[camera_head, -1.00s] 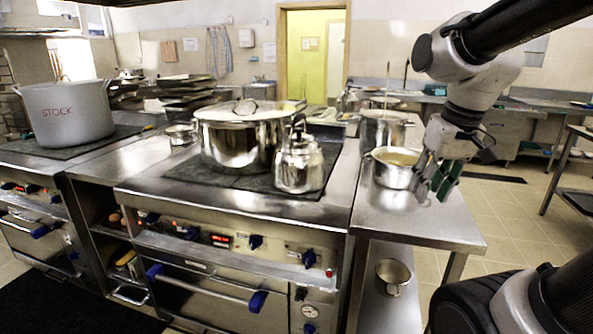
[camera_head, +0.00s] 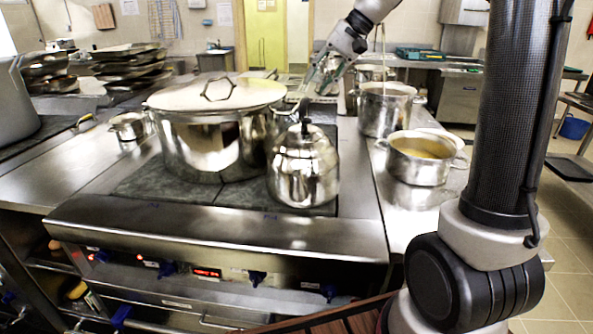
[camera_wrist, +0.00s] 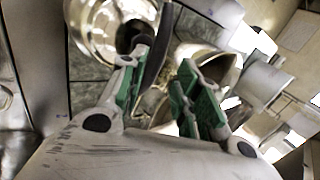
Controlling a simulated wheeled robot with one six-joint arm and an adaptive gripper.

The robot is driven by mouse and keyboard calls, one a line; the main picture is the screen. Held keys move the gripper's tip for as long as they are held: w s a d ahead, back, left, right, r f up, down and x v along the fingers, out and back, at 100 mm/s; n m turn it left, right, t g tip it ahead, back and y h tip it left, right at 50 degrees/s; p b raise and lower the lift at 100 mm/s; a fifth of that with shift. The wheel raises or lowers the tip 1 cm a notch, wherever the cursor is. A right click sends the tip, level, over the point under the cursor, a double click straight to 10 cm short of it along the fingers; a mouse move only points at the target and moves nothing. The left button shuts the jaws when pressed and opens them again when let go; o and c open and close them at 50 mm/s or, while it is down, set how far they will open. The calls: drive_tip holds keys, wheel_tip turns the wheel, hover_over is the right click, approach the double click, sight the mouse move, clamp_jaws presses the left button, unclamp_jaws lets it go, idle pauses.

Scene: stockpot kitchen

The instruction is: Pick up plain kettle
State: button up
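The plain kettle (camera_head: 303,170) is shiny metal with a dark knob on top. It stands upright on the dark cooktop, beside the large lidded pot. In the wrist view the kettle (camera_wrist: 112,25) fills the upper left. My gripper (camera_head: 309,88) is above and just behind the kettle's top in the head view. In the wrist view my gripper (camera_wrist: 160,68) shows two green-padded fingers spread apart, with a dark curved strip between them, perhaps the kettle's handle. I cannot tell whether the fingers touch it.
The large lidded pot (camera_head: 215,135) stands close to the left of the kettle. An open pot (camera_head: 420,168) with yellowish contents and another pot (camera_head: 385,110) stand on the steel counter to the right. A small pan (camera_head: 130,126) sits at left. The steel front edge (camera_head: 220,228) is clear.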

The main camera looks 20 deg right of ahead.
sight(306, 101)
drive_tip(key=x, duration=0.5)
drive_tip(key=s+x, duration=0.1)
drive_tip(key=x, duration=0.1)
drive_tip(key=shift+w+f, duration=0.1)
drive_tip(key=shift+f, duration=0.4)
clamp_jaws()
drive_tip(key=shift+r, duration=0.1)
